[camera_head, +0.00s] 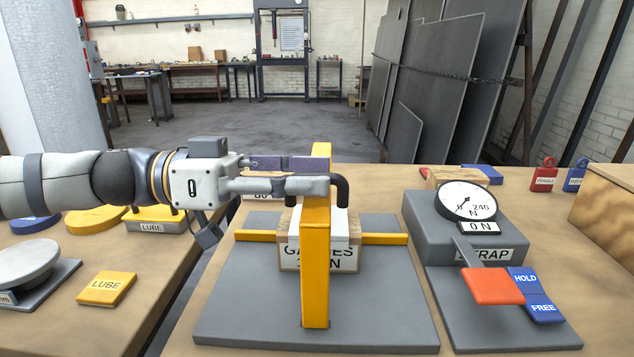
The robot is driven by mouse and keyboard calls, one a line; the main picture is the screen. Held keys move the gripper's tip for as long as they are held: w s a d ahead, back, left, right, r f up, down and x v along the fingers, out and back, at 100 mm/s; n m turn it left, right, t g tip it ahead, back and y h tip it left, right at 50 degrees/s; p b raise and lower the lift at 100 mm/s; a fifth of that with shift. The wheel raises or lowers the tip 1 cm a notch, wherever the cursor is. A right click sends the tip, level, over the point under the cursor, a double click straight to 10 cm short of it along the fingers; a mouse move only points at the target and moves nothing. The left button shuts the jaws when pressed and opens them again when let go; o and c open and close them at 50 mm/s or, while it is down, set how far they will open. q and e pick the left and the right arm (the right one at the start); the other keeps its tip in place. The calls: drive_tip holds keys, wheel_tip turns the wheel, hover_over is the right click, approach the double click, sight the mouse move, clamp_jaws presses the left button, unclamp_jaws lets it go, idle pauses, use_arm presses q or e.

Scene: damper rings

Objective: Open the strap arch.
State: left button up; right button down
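The yellow strap arch (316,265) stands upright over a grey base plate (400,310), with a black handle (342,190) at its upper part. Behind the arch's upright is a box with a white label (345,258), partly hidden. My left gripper (325,174) comes in from the left at handle height. Its two fingers are apart, one on either side of the handle's bar as seen here. I cannot tell whether they press on it. My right gripper is out of view.
Right of the plate is a grey strap unit (425,225) with a dial (468,202), an "ON" sign, a red paddle (492,286) and blue HOLD and FREE labels (533,290). A gap separates the tables.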

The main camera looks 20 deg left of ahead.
use_arm(q)
drive_tip(key=shift+w+d, duration=0.2)
drive_tip(key=shift+d, duration=0.4)
clamp_jaws()
drive_tip(key=shift+r, duration=0.1)
